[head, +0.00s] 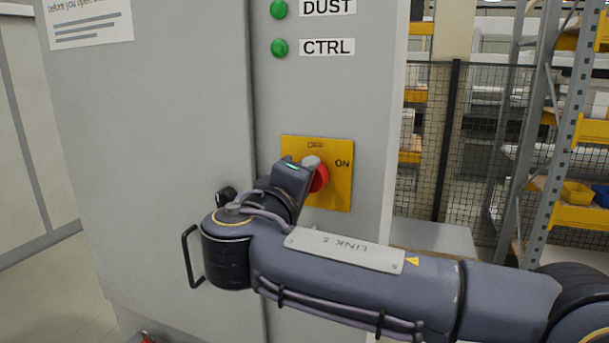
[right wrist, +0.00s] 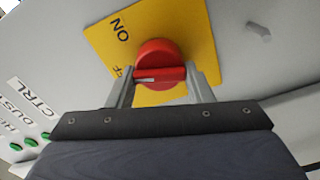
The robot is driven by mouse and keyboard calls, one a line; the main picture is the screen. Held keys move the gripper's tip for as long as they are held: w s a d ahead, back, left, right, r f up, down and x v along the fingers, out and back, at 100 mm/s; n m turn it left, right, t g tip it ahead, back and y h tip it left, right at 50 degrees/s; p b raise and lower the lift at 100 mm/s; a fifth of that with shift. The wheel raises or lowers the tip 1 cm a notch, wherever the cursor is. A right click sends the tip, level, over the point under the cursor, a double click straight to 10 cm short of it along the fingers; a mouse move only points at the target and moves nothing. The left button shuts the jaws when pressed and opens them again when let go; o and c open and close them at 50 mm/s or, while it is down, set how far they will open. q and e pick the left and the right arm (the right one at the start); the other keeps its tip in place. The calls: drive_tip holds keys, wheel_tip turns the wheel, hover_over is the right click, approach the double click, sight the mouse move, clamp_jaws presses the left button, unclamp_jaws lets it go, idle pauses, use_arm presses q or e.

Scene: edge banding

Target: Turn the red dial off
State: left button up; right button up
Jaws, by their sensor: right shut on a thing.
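The red dial (head: 321,178) sits on a yellow plate (head: 341,198) on the grey cabinet front, with OFF at the plate's top and ON at its right. My right gripper (head: 312,163) is at the dial and hides its left part in the head view. In the right wrist view, the gripper (right wrist: 164,82) has its fingers on either side of the dial's raised bar (right wrist: 170,74), shut on it. A white mark on the bar faces picture left, towards the lettered side; its exact setting is hard to tell. My left gripper is not in view.
Green lamps labelled DUST (head: 279,9) and CTRL (head: 279,47) are above the plate. A paper notice (head: 88,20) is at the upper left. Mesh fencing (head: 480,130) and shelving (head: 555,130) stand behind, right of the cabinet.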

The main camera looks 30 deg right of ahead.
drive_tip(key=shift+f+n+p, duration=0.1)
drive_tip(key=shift+n+p, duration=0.5)
drive_tip(key=shift+n, duration=1)
drive_tip(key=shift+f+n, duration=0.1)
drive_tip(key=shift+n, duration=0.2)
drive_tip(key=o, duration=1)
drive_tip(key=shift+a, duration=0.1)
drive_tip(key=b+v, duration=0.1)
drive_tip(key=v, duration=0.6)
drive_tip(key=shift+s+a, duration=0.2)
drive_tip(key=shift+a, duration=0.05)
